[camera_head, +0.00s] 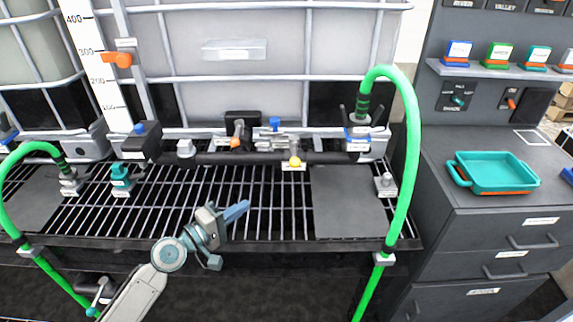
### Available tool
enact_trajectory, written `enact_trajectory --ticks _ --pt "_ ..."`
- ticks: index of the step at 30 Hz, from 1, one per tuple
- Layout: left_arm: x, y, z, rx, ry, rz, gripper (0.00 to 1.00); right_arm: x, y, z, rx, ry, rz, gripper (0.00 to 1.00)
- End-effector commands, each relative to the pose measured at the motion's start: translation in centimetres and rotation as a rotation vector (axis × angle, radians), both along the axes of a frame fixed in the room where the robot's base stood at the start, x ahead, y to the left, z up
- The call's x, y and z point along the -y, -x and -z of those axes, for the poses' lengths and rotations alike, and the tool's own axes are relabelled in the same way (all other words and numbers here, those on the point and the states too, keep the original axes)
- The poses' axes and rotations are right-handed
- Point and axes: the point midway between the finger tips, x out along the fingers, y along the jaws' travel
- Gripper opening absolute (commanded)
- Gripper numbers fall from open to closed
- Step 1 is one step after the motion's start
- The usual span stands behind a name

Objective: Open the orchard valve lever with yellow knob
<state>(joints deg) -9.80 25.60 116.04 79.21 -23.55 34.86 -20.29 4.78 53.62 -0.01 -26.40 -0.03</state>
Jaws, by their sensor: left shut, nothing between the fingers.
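The yellow knob (295,161) sits on the dark manifold pipe (335,158), right of the picture's centre, with a small yellow-edged label just below it. The lever's arm is too small to make out, so I cannot tell its angle. My left gripper (242,207) is over the grated shelf, below and to the left of the yellow knob and apart from it. Its blue fingers are shut and hold nothing. My right gripper is not in view.
An orange-handled valve (237,140) and a blue-topped fitting (274,123) stand left of the yellow knob. A green hose (410,150) arches down on the right. The grating (260,215) is largely clear. A teal tray (497,172) sits on the right cabinet.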

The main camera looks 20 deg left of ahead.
Motion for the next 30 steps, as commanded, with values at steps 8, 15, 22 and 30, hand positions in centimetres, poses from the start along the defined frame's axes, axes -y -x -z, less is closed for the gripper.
enact_trajectory --ticks 8,15,22,30 --pt "-1.3 -1.4 -5.1 0.032 0.256 -0.013 0.00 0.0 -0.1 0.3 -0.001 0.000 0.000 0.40" --pt "-0.6 -2.9 -5.7 0.034 0.265 -0.015 0.00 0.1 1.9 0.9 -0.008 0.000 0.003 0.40" --pt "1.1 -5.8 -6.3 0.033 0.266 -0.014 0.00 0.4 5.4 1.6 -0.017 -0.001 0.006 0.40" --pt "3.9 -10.4 -7.0 0.031 0.263 -0.014 0.00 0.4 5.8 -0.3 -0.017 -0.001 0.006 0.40"
